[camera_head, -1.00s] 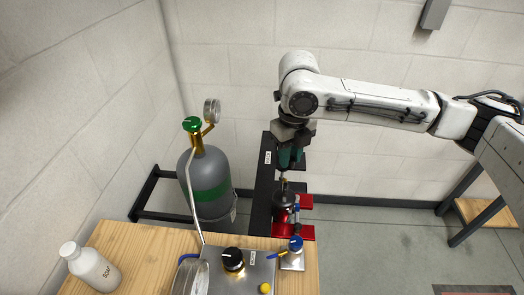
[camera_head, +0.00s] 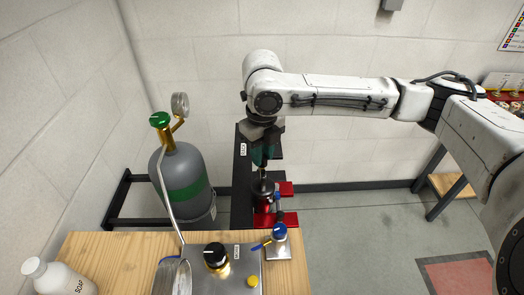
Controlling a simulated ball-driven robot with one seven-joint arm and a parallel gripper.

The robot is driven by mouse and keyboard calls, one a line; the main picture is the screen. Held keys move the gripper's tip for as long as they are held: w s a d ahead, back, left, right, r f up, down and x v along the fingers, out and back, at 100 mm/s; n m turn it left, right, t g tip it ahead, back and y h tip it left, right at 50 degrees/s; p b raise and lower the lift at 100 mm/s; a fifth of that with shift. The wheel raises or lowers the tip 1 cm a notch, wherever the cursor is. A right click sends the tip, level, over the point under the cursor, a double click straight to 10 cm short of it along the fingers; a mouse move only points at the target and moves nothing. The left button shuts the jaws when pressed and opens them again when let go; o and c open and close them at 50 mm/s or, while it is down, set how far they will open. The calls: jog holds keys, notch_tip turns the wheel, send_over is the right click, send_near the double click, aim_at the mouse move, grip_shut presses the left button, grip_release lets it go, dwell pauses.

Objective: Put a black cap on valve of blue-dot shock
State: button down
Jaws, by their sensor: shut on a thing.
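My gripper (camera_head: 263,160) points down over a dark shock-like part (camera_head: 263,187) on the black and red rack behind the bench. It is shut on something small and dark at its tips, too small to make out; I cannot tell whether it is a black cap. The tips are right above or touching the top of that part. No blue dot or valve can be made out there.
A wooden bench (camera_head: 110,243) is in front, with a soap bottle (camera_head: 58,277), a metal panel with a black knob (camera_head: 214,255), a yellow button (camera_head: 252,281) and a blue-topped fitting (camera_head: 279,236). A grey gas cylinder (camera_head: 186,180) stands left of the rack (camera_head: 242,185). Open floor lies right.

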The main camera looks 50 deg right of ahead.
jog(key=shift+f+b, duration=0.95)
jog(key=shift+f, duration=0.5)
jog(key=c, duration=0.8)
grip_release()
jog(key=shift+c, duration=0.2)
notch_tip(320, 180, up, 11)
jog(key=shift+f+b, duration=0.1)
jog(key=shift+b, duration=0.2)
jog(key=shift+d, duration=0.1)
